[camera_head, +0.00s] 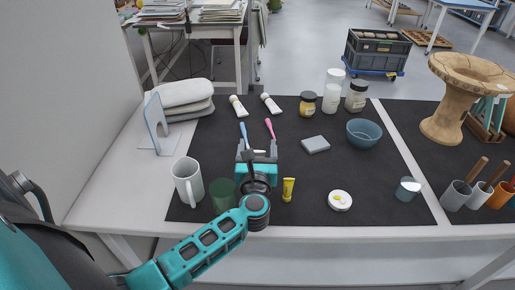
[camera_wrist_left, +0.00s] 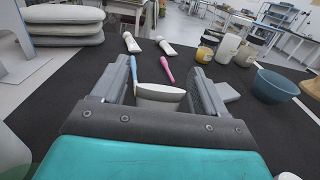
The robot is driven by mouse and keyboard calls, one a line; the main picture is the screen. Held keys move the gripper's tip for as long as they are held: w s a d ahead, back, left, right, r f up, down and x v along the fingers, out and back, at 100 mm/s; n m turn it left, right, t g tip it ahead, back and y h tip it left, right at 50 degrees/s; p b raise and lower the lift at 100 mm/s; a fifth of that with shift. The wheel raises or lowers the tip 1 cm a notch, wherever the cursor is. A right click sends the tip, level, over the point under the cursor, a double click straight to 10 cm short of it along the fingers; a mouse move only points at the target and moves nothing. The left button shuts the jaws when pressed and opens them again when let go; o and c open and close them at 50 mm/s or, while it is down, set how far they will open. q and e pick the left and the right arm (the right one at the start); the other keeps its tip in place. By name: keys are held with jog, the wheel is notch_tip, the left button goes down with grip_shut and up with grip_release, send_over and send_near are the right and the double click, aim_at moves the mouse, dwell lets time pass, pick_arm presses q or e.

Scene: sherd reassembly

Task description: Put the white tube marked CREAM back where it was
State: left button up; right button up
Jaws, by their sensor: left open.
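My left gripper (camera_head: 258,152) is low over the dark mat, in the middle left of the table. It is open; its two fingers also show in the left wrist view (camera_wrist_left: 168,82).
A white mug (camera_head: 187,181), a green cup (camera_head: 223,194) and a yellow tube (camera_head: 288,188) stand close by. A grey block (camera_head: 316,145) and a blue bowl (camera_head: 364,132) are to the right.

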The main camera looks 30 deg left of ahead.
pick_arm(q)
jog(key=shift+r, duration=0.3)
jog(key=v, duration=1.2)
jog(key=shift+f, duration=0.15)
